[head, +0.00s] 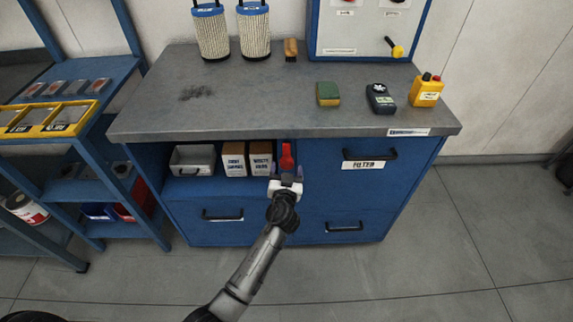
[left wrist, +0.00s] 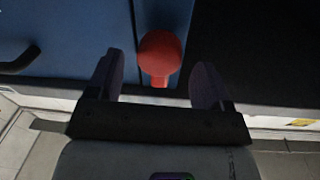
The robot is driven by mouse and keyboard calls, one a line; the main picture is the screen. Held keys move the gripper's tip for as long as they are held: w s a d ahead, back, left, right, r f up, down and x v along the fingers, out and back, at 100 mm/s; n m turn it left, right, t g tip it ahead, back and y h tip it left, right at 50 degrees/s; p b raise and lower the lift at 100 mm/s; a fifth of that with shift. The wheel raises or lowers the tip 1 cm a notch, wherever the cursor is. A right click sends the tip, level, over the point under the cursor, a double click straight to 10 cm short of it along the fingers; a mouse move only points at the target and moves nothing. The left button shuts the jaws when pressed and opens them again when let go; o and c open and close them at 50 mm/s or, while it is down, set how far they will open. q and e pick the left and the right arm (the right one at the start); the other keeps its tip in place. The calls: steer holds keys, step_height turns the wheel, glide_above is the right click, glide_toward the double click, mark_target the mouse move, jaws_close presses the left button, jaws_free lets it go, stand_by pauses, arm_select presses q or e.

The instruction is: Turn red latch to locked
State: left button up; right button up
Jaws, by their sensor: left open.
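The red latch (head: 287,158) is on the blue cabinet front, on the upright between the open shelf and the FILTER drawer. In the head view it shows upright, with its lower part hidden by my gripper. My left gripper (head: 286,180) is just below and in front of it, open. In the left wrist view the round red latch end (left wrist: 162,50) lies between the two spread fingers (left wrist: 156,72), toward their tips, with a gap on each side. I cannot tell its depth between them. My right gripper is not in view.
The FILTER drawer handle (head: 372,154) sticks out right of the latch. The open shelf left of it holds a grey tray (head: 192,160) and white-and-brown boxes (head: 234,158). The grey worktop (head: 250,105) overhangs above. A blue rack (head: 90,150) stands at left.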

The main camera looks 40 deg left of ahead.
mark_target(287, 166)
arm_select(q)
steer(key=shift+x, duration=1.5)
steer(key=c, duration=1.3)
